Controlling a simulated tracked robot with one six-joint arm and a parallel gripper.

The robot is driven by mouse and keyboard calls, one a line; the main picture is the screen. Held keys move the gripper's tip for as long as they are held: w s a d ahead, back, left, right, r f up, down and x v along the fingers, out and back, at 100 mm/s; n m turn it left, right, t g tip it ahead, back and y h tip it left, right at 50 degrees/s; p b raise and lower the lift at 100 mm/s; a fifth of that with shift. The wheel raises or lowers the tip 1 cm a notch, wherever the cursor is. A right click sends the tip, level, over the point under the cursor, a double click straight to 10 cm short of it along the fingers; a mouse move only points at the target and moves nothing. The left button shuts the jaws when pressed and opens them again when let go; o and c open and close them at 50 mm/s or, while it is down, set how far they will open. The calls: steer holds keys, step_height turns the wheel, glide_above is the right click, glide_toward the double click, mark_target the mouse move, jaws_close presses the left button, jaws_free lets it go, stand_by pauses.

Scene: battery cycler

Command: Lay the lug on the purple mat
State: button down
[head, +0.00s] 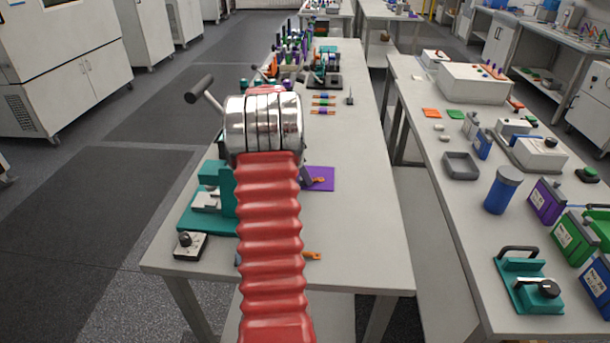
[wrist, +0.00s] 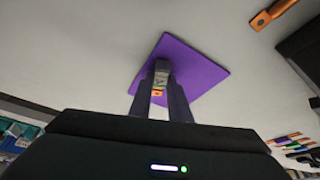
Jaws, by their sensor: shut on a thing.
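The purple mat (head: 321,177) lies flat on the near table, just right of my arm. It also shows in the wrist view (wrist: 207,68), behind the fingertips. My gripper (wrist: 158,88) is shut on the lug, a small copper-orange piece (wrist: 157,93) mostly hidden between the fingers. In the head view the lug's orange end (head: 319,180) shows against the mat, and my arm hides most of the gripper. The lug is over the mat; I cannot tell whether it touches it.
Another orange lug-like piece (head: 312,256) lies on the table nearer the front, apart from the mat. A teal fixture (head: 214,200) stands left of my arm. Striped small parts (head: 323,104) and a crowded rack lie further back. The table right of the mat is clear.

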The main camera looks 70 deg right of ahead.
steer(key=c, duration=1.7)
jaws_free()
steer(key=shift+o, duration=0.2)
steer(key=v, duration=1.2)
steer(key=shift+s, duration=0.2)
